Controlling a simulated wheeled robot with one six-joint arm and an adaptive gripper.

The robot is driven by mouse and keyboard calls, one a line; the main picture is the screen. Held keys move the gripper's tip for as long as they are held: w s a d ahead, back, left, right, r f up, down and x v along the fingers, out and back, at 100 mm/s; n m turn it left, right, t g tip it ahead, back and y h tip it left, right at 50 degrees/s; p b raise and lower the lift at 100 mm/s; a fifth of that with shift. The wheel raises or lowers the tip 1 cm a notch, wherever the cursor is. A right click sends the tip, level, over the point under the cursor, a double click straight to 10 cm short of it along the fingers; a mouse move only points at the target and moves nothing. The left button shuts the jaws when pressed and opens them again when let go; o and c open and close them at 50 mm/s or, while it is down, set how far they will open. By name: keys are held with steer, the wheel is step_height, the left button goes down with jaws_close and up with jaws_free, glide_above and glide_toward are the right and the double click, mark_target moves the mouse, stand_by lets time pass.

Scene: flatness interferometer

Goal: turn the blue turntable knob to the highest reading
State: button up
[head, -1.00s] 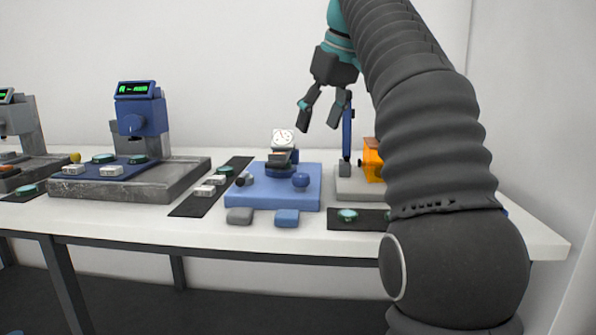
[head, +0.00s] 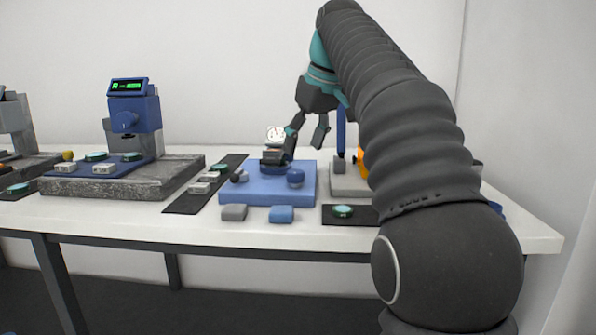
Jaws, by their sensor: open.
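The instrument with a blue base (head: 255,192) stands on the white table in the head view. A blue round knob (head: 295,178) sits at the right of its base; it looks like the turntable knob. A white dial gauge (head: 275,135) stands at the back above a dark and blue round part. The needle reading is too small to tell. My gripper (head: 306,136) is open and empty, pointing down above and behind the knob, apart from it. Its left finger overlaps the dial's right edge in the picture; whether they touch I cannot tell.
A grey and a blue block (head: 281,214) lie in front of the base. A black mat (head: 185,206) with white blocks lies at left, beside a blue instrument with a green display (head: 128,86). A grey stand (head: 348,183) and orange part are close at right, partly behind my arm.

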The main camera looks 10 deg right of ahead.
mark_target(296, 171)
steer(key=b+x, duration=0.1)
steer(key=x, duration=0.5)
steer(key=shift+w+f, duration=0.15)
steer(key=shift+f, duration=0.15)
steer(key=c, duration=1.1)
